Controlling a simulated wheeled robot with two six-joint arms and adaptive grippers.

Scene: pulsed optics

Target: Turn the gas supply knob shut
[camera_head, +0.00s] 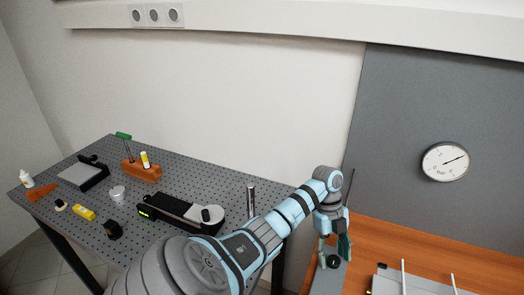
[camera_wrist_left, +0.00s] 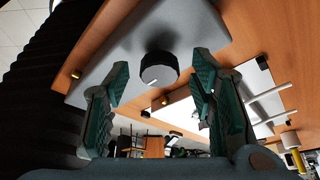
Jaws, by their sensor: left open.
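The gas supply knob (camera_wrist_left: 158,68) is a black round knob with a short white mark, set on a grey panel (camera_wrist_left: 185,22) in the left wrist view. In the head view the dark knob (camera_head: 333,262) shows at the lower right, by the fingertips. My left gripper (camera_head: 334,250) points down at it, its green-padded fingers apart. In the left wrist view the open fingers (camera_wrist_left: 158,86) stand on either side of the knob in the picture, with gaps visible. I cannot tell how far above the panel they are. My right gripper is not in view.
A round pressure gauge (camera_head: 445,162) hangs on the grey wall panel. The wooden bench (camera_head: 440,245) carries a pale plate with white rods (camera_head: 403,278). A perforated table (camera_head: 185,178) at left holds a black device (camera_head: 180,212), an orange block (camera_head: 141,171) and small items.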

